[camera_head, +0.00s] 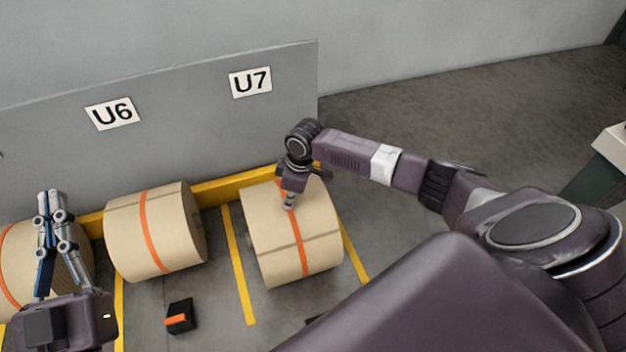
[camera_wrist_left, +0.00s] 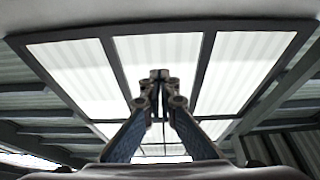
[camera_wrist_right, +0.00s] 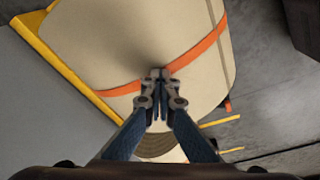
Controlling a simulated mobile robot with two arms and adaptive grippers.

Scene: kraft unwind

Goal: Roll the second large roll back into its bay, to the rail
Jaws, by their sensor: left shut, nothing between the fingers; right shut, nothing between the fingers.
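A large kraft roll with an orange band (camera_head: 310,245) lies on its side in the bay below the U7 sign, between two yellow floor lines. Its far side is close to the yellow rail (camera_head: 222,189); I cannot tell whether they touch. My right gripper (camera_head: 290,205) is shut and empty, pointing down at the top of this roll by the orange band. In the right wrist view the fingertips (camera_wrist_right: 160,73) are over the roll (camera_wrist_right: 130,40), at or very near its surface. My left gripper (camera_head: 52,197) is shut and empty, raised with its fingers up; its wrist view shows only the roof.
Another banded roll (camera_head: 150,232) lies in the U6 bay, and a third (camera_head: 18,262) is partly hidden behind my left gripper. A grey wall panel (camera_head: 190,120) stands behind the rail.

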